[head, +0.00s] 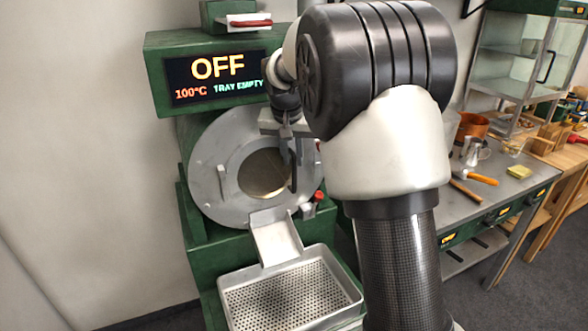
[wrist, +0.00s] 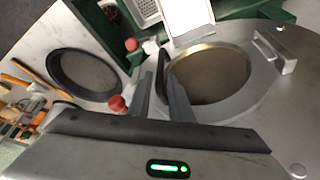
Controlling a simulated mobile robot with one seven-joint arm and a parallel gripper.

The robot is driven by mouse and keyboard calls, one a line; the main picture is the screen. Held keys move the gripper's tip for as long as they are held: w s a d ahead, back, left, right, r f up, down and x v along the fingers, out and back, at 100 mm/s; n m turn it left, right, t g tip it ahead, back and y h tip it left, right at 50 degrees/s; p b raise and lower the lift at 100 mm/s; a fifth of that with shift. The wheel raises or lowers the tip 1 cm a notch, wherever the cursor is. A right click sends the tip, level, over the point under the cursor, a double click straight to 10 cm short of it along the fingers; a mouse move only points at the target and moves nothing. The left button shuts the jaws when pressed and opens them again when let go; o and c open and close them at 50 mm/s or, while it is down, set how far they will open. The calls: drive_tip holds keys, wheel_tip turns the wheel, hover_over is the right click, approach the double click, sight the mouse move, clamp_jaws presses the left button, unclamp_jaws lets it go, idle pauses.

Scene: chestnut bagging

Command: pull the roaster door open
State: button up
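The green roaster (head: 160,48) has a round grey metal front (head: 207,155) with a brownish round centre (head: 262,172). I cannot tell whether that centre is glass or an opening. A bar handle (head: 226,182) stands on the left of the front; it also shows in the wrist view (wrist: 275,52). My gripper (wrist: 162,85) is at the opposite side of the round centre from this handle, its two fingers apart. A dark narrow piece (wrist: 163,62) shows between and beyond the fingertips; I cannot tell if it touches them. The roaster display (head: 218,78) reads OFF, 100°C, TRAY EMPTY.
A chute (head: 276,240) slopes to a perforated tray (head: 230,283) below the front. A red knob (head: 319,196) is close by on the right. A dark round pan (wrist: 55,72) shows in the wrist view. A metal worktable (head: 515,190) with tools stands at the right.

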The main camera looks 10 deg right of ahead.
sight(294, 164)
drive_tip(key=x, duration=0.5)
drive_tip(key=shift+w, duration=0.1)
clamp_jaws()
